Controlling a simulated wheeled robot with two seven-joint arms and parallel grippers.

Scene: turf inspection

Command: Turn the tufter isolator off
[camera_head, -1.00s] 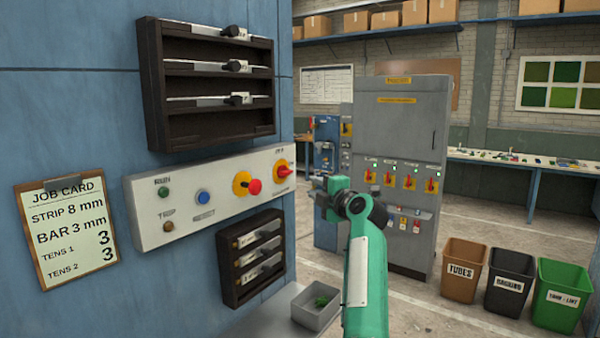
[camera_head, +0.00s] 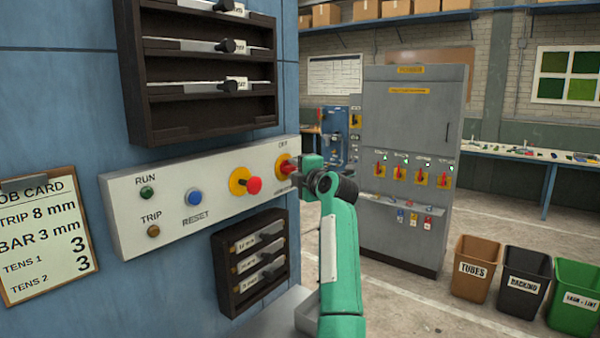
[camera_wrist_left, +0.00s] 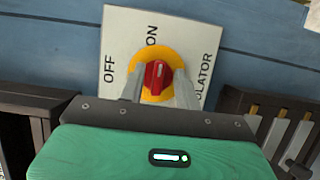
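The isolator is a red rotary knob on a yellow disc (camera_head: 284,167) at the right end of the white control panel (camera_head: 172,222). In the left wrist view its red handle (camera_wrist_left: 157,76) stands roughly upright, pointing towards ON, with OFF to its left. My left gripper (camera_head: 300,166) is at the isolator. Its two fingers (camera_wrist_left: 158,88) are on either side of the red handle, with yellow disc showing between, so it looks open and around the handle. Finger contact cannot be made out. My right gripper is not in view.
A red push button on yellow (camera_head: 253,185), a blue reset button (camera_head: 194,197) and a small rack (camera_head: 227,262) are close by. A grey cabinet (camera_head: 412,120) with more red-yellow switches stands behind. Three bins (camera_head: 524,270) stand at the right.

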